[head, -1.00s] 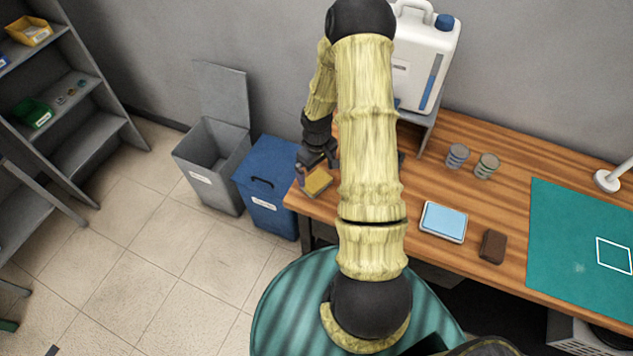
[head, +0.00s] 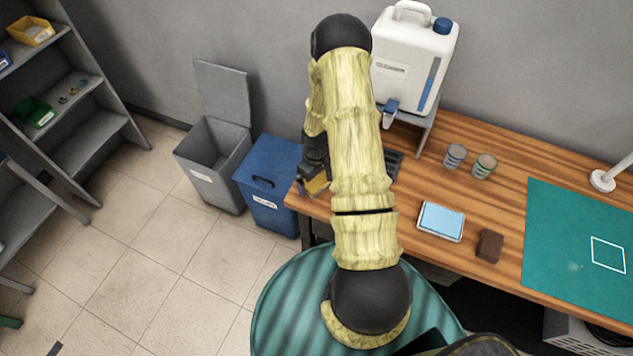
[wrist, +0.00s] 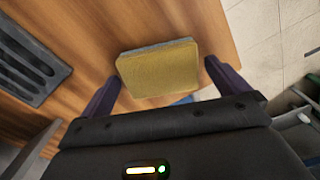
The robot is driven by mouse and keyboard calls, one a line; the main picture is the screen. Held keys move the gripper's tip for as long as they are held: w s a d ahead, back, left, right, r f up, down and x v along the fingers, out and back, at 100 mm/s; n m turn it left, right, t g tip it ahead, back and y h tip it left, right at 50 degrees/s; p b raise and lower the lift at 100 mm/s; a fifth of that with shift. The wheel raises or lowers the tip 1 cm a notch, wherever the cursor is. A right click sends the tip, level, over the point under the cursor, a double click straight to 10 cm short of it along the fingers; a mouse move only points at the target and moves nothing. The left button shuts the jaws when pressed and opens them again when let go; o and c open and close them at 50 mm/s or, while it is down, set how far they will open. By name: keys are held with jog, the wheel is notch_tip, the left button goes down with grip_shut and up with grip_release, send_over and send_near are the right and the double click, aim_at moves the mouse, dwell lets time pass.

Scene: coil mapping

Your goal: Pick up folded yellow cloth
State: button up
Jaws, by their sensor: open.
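The folded yellow cloth (wrist: 158,70) lies on the wooden table in the wrist view, near the table's corner. It has a yellow top and a greyish side. In the head view the cloth (head: 317,184) shows at the table's left end, partly hidden by my gripper. My gripper (wrist: 160,80) is open, with one dark finger at each side of the cloth and a gap on both sides. In the head view my gripper (head: 308,186) is at the cloth, mostly hidden behind my arm. I cannot tell its exact height above the table.
A dark slotted tray (wrist: 28,65) lies on the table beside the cloth. A blue lidded bin (head: 268,185) and an open grey bin (head: 213,165) stand left of the table. A white jug (head: 412,60) stands on a grey stand behind my arm.

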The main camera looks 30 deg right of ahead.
aim_at(316, 180)
jog(key=c, duration=1)
notch_tip(316, 180, up, 10)
jog(key=b, duration=0.2)
dwell(0.4)
